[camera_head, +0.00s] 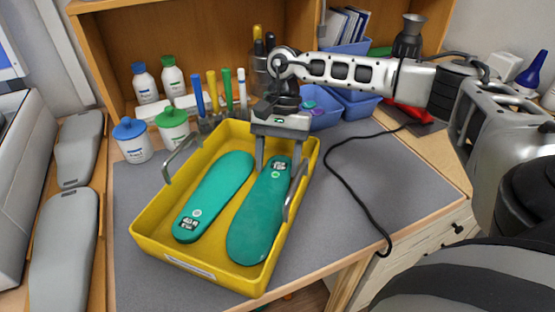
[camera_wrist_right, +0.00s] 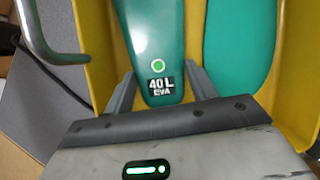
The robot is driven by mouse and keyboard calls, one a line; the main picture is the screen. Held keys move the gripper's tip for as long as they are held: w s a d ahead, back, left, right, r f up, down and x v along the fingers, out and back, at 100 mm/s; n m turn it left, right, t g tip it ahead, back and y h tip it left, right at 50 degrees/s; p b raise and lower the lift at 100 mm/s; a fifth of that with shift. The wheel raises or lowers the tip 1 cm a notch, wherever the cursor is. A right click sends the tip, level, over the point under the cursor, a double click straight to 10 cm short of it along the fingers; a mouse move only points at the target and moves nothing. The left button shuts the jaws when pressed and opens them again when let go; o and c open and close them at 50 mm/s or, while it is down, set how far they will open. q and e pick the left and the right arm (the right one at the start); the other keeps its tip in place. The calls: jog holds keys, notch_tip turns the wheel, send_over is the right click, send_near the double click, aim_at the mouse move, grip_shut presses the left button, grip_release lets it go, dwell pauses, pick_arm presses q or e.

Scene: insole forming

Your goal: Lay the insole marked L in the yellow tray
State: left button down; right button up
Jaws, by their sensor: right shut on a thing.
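The yellow tray (camera_head: 232,276) stands on the grey work mat. A green insole (camera_head: 258,222) is inside its right half; the right wrist view reads "40 L EVA" on this insole (camera_wrist_right: 150,40), with a green dot. My right gripper (camera_head: 274,165) is shut on its narrow labelled end, one finger on each side. I cannot tell whether this insole rests fully on the tray floor. A second green insole (camera_head: 218,195) lies in the left half, its labelled end towards the front; it also shows in the right wrist view (camera_wrist_right: 240,45). My left gripper is not in view.
The tray has metal handles (camera_head: 180,160) on its sides. Bottles (camera_head: 132,140) and pens (camera_head: 213,90) stand behind it at left. Blue bins (camera_head: 323,112) stand behind it. A black cable (camera_head: 350,185) crosses the mat (camera_head: 400,190), which is otherwise clear at right.

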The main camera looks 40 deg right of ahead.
jog(key=shift+f, duration=0.3)
jog(key=o, duration=1.5)
jog(key=shift+o, duration=0.2)
jog(key=shift+r, duration=0.1)
jog(key=shift+r+p, duration=1.95)
jog(key=shift+r, duration=1.85)
notch_tip(320, 180, up, 2)
jog(key=shift+r, duration=0.15)
